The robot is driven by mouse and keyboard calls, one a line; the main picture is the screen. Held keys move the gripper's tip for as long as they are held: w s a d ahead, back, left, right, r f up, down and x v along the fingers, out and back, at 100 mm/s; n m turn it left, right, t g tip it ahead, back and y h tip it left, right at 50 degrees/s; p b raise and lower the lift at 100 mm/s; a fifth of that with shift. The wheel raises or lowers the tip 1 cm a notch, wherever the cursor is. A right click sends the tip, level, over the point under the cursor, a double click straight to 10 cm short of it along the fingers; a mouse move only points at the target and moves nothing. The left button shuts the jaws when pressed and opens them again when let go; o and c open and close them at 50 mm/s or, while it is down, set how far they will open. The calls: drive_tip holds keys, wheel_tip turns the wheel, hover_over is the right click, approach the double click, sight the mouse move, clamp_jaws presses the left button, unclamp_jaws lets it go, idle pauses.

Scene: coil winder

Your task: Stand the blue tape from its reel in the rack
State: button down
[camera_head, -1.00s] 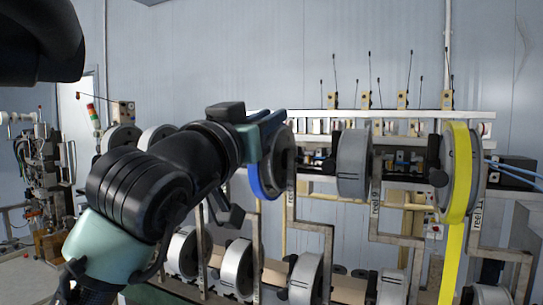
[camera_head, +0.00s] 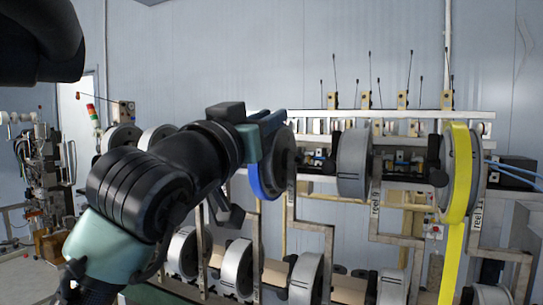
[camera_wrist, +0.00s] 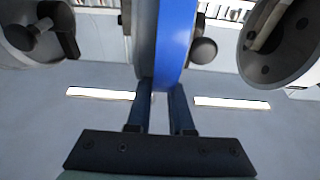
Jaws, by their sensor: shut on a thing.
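The blue tape (camera_head: 257,178) is a roll on the leftmost upper reel (camera_head: 282,160) of the winder. Its blue edge shows beside the reel's grey-black flange. In the wrist view the blue tape (camera_wrist: 178,40) runs down between the two fingers, with a grey reel part (camera_wrist: 146,40) along its left side. My gripper (camera_wrist: 162,92) is shut on the blue tape at its rim. In the head view my gripper (camera_head: 270,122) reaches the reel from the left, and its fingertips are partly hidden. I cannot pick out the rack for certain.
A grey reel (camera_head: 353,163) and a reel with yellow tape (camera_head: 458,170) stand to the right on brackets. Several reels line the lower row (camera_head: 306,275). In the wrist view, reels flank the blue tape on the left (camera_wrist: 30,30) and right (camera_wrist: 280,45).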

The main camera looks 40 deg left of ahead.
drive_tip(key=shift+a+f, duration=0.1)
drive_tip(key=shift+a, duration=0.25)
idle(0.7)
drive_tip(key=c, duration=1.2)
unclamp_jaws()
drive_tip(key=shift+o, duration=0.2)
drive_tip(key=shift+f, duration=0.15)
clamp_jaws()
idle(0.9)
drive_tip(key=shift+s+r, duration=0.1)
drive_tip(key=shift+r, duration=0.25)
idle(0.8)
